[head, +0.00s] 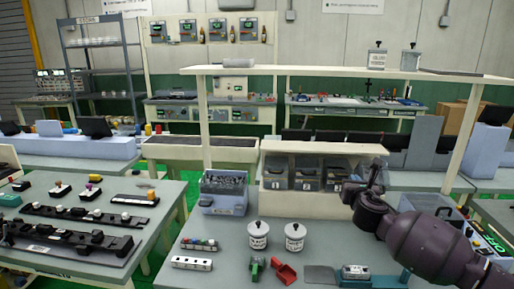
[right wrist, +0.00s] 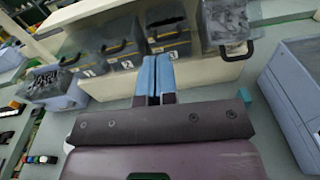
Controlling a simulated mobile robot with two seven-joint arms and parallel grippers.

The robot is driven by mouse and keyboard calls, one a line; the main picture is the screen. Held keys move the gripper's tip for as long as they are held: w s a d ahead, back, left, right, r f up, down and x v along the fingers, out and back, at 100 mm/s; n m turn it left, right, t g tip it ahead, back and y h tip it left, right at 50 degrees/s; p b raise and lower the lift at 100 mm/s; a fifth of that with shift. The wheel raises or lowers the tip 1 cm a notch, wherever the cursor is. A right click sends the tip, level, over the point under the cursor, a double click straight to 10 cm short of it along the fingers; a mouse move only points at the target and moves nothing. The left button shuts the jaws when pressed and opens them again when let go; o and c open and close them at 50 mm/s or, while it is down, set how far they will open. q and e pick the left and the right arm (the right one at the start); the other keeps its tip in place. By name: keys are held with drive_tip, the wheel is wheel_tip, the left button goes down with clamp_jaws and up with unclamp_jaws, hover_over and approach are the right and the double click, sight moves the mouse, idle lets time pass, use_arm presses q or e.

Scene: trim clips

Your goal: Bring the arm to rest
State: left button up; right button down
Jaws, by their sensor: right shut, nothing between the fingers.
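My right arm comes in from the right in the head view, raised over the right part of the grey table. Its dark gripper (head: 377,168) is in front of the right end of the bin shelf. In the right wrist view the two blue fingers (right wrist: 157,68) lie together, shut and empty. They point toward the shelf, with a row of dark bins (right wrist: 122,45) just beyond. Nothing hangs from the fingers. My left gripper is not in view.
A blue-grey bin (head: 222,205) of dark parts stands left of the shelf (head: 300,204). Two white lidded jars (head: 258,236), a red scoop (head: 286,273) and a green item (head: 257,268) are on the table. A grey box (right wrist: 296,88) stands at the right.

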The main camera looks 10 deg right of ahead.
drive_tip(key=s+a+m+y, duration=0.1)
drive_tip(key=a+m+y, duration=0.4)
drive_tip(key=a+m, duration=0.35)
drive_tip(key=s+a+f+m+y, duration=0.3)
drive_tip(key=s+a+f+m, duration=0.2)
drive_tip(key=s+f+m, duration=0.5)
drive_tip(key=s+d+f+m+g+h, duration=0.1)
drive_tip(key=s+f+m+g, duration=0.1)
drive_tip(key=s+f+m, duration=0.4)
drive_tip(key=s+d+f+m+g+h, duration=0.2)
drive_tip(key=s+f+m, duration=0.5)
drive_tip(key=s+f, duration=0.7)
drive_tip(key=s+g, duration=0.1)
drive_tip(key=s, duration=0.7)
drive_tip(key=shift+s+d+f+h+b, duration=0.2)
drive_tip(key=shift+s+f+h+b, duration=0.1)
drive_tip(key=shift+s+f, duration=0.1)
drive_tip(key=shift+w, duration=0.1)
